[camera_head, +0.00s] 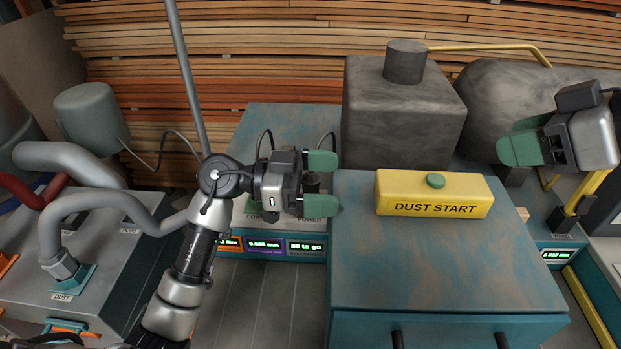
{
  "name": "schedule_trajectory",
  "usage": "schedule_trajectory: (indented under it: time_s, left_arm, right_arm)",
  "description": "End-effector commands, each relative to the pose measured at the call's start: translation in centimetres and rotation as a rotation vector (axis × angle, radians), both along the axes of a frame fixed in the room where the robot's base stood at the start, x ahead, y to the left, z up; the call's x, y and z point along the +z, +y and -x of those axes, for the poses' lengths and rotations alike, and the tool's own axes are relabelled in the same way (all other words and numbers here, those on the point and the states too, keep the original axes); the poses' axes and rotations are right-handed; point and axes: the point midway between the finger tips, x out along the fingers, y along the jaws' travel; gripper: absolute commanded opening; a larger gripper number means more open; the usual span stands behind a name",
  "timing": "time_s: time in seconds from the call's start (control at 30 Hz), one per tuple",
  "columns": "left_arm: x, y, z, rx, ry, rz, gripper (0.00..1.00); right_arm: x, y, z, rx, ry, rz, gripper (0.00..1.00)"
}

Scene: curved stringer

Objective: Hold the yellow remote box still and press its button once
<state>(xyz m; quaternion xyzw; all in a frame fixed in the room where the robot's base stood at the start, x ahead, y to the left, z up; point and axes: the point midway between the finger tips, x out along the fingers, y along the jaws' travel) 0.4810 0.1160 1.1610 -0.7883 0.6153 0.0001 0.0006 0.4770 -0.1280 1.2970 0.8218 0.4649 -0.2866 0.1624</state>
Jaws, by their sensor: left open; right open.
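The yellow remote box (434,194) lies on the blue-grey cabinet top, its DUST START label facing me. Its round green button (435,180) stands on the top face, with nothing touching it. My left gripper (322,182) is open at the cabinet's left edge, its green fingertips pointing right toward the box but well short of it. A dark knob shows between or behind its fingers. My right gripper (507,151) is at the right, above and beyond the box's right end. It is open and apart from the box; its far finger is hard to make out.
The cabinet top (440,270) is clear in front of the box. A dark grey block (400,120) with a cylinder stands behind it. A panel with small displays (262,245) sits left of the cabinet. Grey hoses (100,205) run at the far left.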

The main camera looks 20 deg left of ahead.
Motion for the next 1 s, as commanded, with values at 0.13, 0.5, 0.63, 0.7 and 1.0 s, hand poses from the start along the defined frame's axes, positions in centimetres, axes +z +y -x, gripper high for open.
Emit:
schedule_trajectory:
  time_s: [0.13, 0.5, 0.63, 0.7, 1.0]
  left_arm:
    - [0.1, -2.8, -0.7, -0.004, 0.000, 0.006, 0.98]
    - [0.0, -7.7, -1.9, -0.002, 0.001, 0.002, 0.98]
    - [0.1, -8.3, -2.1, -0.001, 0.000, 0.003, 0.98]
    - [0.1, -8.3, -2.1, -0.001, 0.000, 0.002, 0.98]
    - [0.1, -8.3, -2.1, -0.001, 0.000, 0.002, 0.81]
  right_arm:
    - [0.0, 0.0, 0.0, 0.000, 0.000, 0.000, 0.43]
    - [0.0, 0.0, 0.0, 0.000, 0.000, 0.000, 0.43]
    - [0.0, 0.0, 0.0, 0.000, 0.000, 0.000, 0.43]
    - [0.0, 0.0, 0.0, 0.000, 0.000, 0.000, 0.43]
    - [0.0, 0.0, 0.0, 0.000, 0.000, 0.000, 0.43]
